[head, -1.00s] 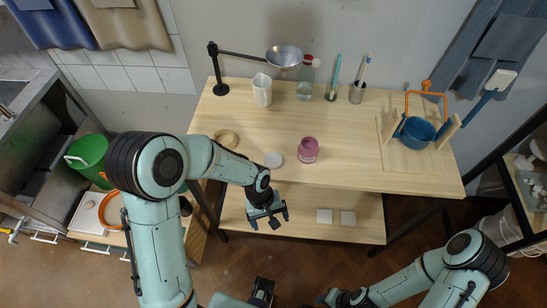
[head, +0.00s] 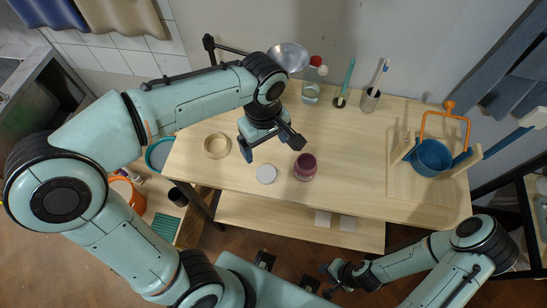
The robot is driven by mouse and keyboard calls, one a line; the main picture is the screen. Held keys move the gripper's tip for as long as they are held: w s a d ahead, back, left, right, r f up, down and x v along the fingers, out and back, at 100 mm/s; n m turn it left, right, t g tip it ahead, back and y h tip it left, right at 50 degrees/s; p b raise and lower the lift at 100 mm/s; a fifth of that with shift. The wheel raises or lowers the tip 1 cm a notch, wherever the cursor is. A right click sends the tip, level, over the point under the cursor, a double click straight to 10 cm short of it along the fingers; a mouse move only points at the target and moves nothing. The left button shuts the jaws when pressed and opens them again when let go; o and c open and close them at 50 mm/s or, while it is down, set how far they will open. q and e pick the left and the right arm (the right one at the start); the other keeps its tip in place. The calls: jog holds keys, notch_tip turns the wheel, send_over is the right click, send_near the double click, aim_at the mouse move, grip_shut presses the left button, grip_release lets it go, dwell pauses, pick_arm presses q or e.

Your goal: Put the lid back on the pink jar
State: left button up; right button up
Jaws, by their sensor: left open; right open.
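The pink jar (head: 305,168) stands upright on the wooden table near its front, with its dark open mouth facing up. A pale round lid (head: 266,174) lies flat on the table just left of the jar, apart from it. My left gripper (head: 272,150) is open and empty above the table, just behind the lid and jar, pointing down. My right gripper (head: 328,280) is low in front of the table, away from the jar and lid, and open.
A wooden ring (head: 216,146) lies left of the lid. A glass bottle (head: 311,92), brush stand (head: 339,102) and metal cup (head: 370,99) stand at the back. A blue pot (head: 432,157) sits in a wooden rack at the right. The table's middle right is clear.

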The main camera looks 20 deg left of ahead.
pick_arm(q)
jog(key=s, duration=0.1)
send_over(266, 173)
notch_tip(266, 173, down, 7)
jog(key=shift+f+b, duration=0.1)
jog(key=shift+b, duration=0.35)
jog(key=shift+f, duration=0.5)
pick_arm(e)
jog(key=shift+s+f, duration=0.6)
jog(key=shift+s, duration=0.05)
pick_arm(q)
jog(key=shift+f, duration=2.6)
pick_arm(e)
jog(key=shift+s+f, duration=0.1)
jog(key=shift+f, duration=0.1)
pick_arm(q)
jog(key=shift+c, duration=0.3)
